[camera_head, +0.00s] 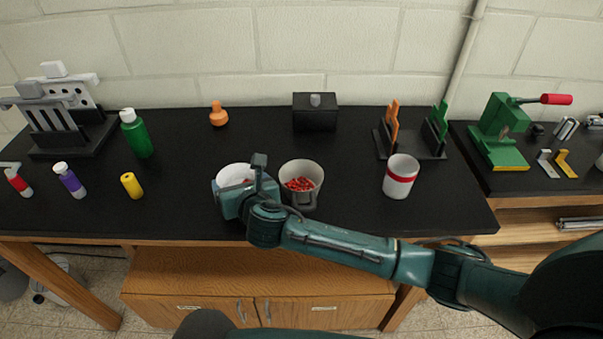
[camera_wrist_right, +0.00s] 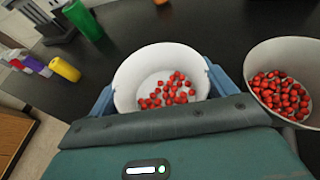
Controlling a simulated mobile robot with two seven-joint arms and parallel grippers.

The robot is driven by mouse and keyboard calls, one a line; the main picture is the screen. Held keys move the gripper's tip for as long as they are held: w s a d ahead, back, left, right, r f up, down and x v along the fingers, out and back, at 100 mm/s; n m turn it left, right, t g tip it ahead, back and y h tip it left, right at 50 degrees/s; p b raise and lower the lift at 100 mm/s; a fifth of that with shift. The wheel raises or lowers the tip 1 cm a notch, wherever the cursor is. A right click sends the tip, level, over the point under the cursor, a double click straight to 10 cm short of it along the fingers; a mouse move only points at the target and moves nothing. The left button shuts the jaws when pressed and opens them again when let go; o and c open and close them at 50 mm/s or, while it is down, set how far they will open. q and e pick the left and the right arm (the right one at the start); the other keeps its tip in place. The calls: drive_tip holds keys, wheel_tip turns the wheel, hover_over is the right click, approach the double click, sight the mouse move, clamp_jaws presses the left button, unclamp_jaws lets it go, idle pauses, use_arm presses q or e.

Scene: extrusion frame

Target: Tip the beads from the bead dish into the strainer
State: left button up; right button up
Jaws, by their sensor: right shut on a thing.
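My right gripper (camera_head: 240,188) is shut on the bead dish (camera_head: 231,172), a white round dish, at the middle of the black bench. In the right wrist view the bead dish (camera_wrist_right: 135,75) sits between the two blue fingers, with red beads (camera_wrist_right: 172,92) gathered on its floor. The strainer (camera_head: 302,166), a light grey cup with a dark handle in front, stands just right of the dish. The strainer also shows in the right wrist view (camera_wrist_right: 283,55) and holds many red beads (camera_wrist_right: 280,95). I cannot tell whether the dish touches the bench. My left gripper is out of view.
A white cup with a red band (camera_head: 400,178) stands to the right. A yellow cylinder (camera_head: 131,185), a green bottle (camera_head: 137,135) and smaller bottles are at the left. A black box (camera_head: 315,112) and an orange flask-shaped thing (camera_head: 218,116) stand behind.

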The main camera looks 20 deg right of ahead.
drive_tip(key=shift+d+r+m, duration=0.2)
drive_tip(key=shift+d+m, duration=0.1)
drive_tip(key=shift+d, duration=0.15)
drive_tip(key=shift+d+r+m+t+y, duration=0.1)
drive_tip(key=shift+d+r+m+y, duration=0.3)
drive_tip(key=shift+r, duration=0.3)
drive_tip(key=shift+d+r+m+t+y, duration=0.1)
drive_tip(key=shift+d+r+m+y, duration=0.1)
drive_tip(key=shift+d+r+m, duration=0.35)
drive_tip(key=shift+d+r+m+t+y, duration=0.1)
drive_tip(key=shift+d+r+m+y, duration=0.2)
drive_tip(key=shift+d+r, duration=0.45)
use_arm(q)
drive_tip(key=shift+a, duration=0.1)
use_arm(e)
drive_tip(key=d+m+y, duration=0.1)
drive_tip(key=m, duration=0.1)
drive_tip(key=d+r+m+t+y, duration=0.1)
drive_tip(key=d+m, duration=0.1)
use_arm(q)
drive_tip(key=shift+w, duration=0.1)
use_arm(e)
drive_tip(key=shift+r+t, duration=0.1)
drive_tip(key=shift+t, duration=0.2)
use_arm(q)
drive_tip(key=shift+b, duration=0.6)
use_arm(e)
drive_tip(key=shift+s+d+r+m+y, duration=0.15)
drive_tip(key=shift+m+y, duration=0.15)
drive_tip(key=shift+m, duration=0.25)
